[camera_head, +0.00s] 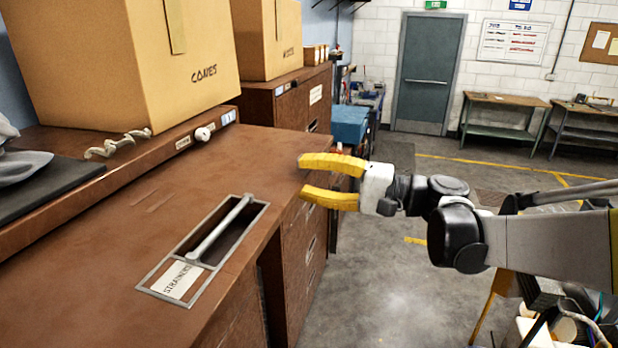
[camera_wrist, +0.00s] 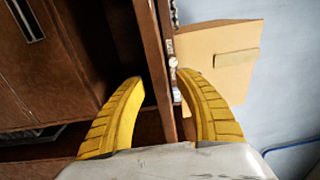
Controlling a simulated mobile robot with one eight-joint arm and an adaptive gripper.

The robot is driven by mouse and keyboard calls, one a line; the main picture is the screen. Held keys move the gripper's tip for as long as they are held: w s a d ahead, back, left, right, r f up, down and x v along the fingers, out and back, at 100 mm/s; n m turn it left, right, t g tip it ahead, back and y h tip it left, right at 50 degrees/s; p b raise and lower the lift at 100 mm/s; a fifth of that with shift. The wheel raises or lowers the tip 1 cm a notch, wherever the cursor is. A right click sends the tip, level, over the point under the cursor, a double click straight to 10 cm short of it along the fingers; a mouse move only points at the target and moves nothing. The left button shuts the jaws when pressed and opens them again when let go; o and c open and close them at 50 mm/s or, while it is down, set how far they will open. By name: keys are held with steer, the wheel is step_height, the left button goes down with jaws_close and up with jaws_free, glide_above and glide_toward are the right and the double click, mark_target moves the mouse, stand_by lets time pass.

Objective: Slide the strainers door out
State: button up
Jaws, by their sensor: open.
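The strainers door is a brown panel (camera_head: 190,195) with a grey-framed recess holding a pale bar handle (camera_head: 221,228) and a white label (camera_head: 176,280) reading "STRAINERS". My gripper (camera_head: 302,178) has yellow curved fingers, spread apart with nothing between them. In the head view it appears up and to the right of the handle, near the right end of the brown panel, not touching the handle. In the wrist view my gripper (camera_wrist: 158,85) is over brown cabinet edges. A framed slot (camera_wrist: 27,18) shows at top left there; I cannot tell if it is the same handle.
A cardboard box marked "CONES" (camera_head: 130,65) and another box (camera_head: 268,40) stand on the cabinets. Dark grey items (camera_head: 25,165) lie at the left. Open grey floor (camera_head: 375,270) is at the right, with workbenches (camera_head: 505,115) and a door (camera_head: 428,75) far back.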

jaws_close()
steer(key=shift+s+d, duration=0.1)
steer(key=shift+d, duration=0.05)
steer(key=shift+v, duration=1.1)
steer(key=shift+c, duration=0.4)
jaws_free()
steer(key=o, duration=0.4)
steer(key=shift+d, duration=0.15)
